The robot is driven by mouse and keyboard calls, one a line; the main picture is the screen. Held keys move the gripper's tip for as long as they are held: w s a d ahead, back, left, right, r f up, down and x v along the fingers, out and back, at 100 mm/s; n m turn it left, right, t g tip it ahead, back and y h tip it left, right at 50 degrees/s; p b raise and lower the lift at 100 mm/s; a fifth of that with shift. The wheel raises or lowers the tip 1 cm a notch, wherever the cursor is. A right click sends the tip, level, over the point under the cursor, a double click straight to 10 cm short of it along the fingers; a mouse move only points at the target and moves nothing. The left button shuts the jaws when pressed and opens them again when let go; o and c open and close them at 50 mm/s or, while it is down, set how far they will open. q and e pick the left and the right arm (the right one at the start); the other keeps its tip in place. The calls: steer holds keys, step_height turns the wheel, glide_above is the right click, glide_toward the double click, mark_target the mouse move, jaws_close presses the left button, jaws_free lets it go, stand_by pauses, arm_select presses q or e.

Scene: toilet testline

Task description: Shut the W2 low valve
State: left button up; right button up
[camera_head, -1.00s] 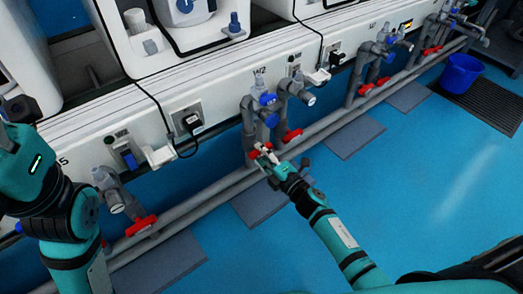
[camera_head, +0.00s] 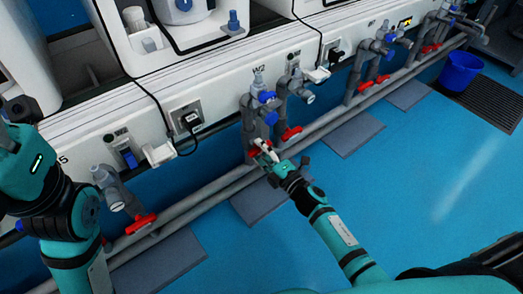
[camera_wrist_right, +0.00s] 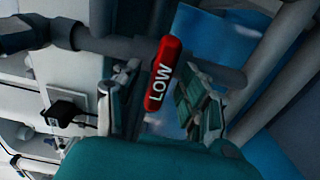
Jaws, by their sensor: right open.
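The W2 low valve has a red handle (camera_head: 253,153) on the grey pipework below the W2 label, partly covered by my right gripper. In the right wrist view the red handle (camera_wrist_right: 162,75) carries the word LOW and stands out between the two fingers. My right gripper (camera_head: 266,158) is at this handle, with its fingers open on either side; it also shows in the right wrist view (camera_wrist_right: 160,98). I cannot tell whether a finger touches the handle. My left arm shows at the left edge, but its gripper is out of view.
Another red handle (camera_head: 290,134) is just right of the W2 valve, with blue knobs (camera_head: 267,97) above. Grey pipes (camera_head: 200,197) run along the wall near the floor. A blue bucket (camera_head: 460,71) stands at the far right. The blue floor (camera_head: 430,180) in front is clear.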

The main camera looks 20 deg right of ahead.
steer(key=v, duration=1.2)
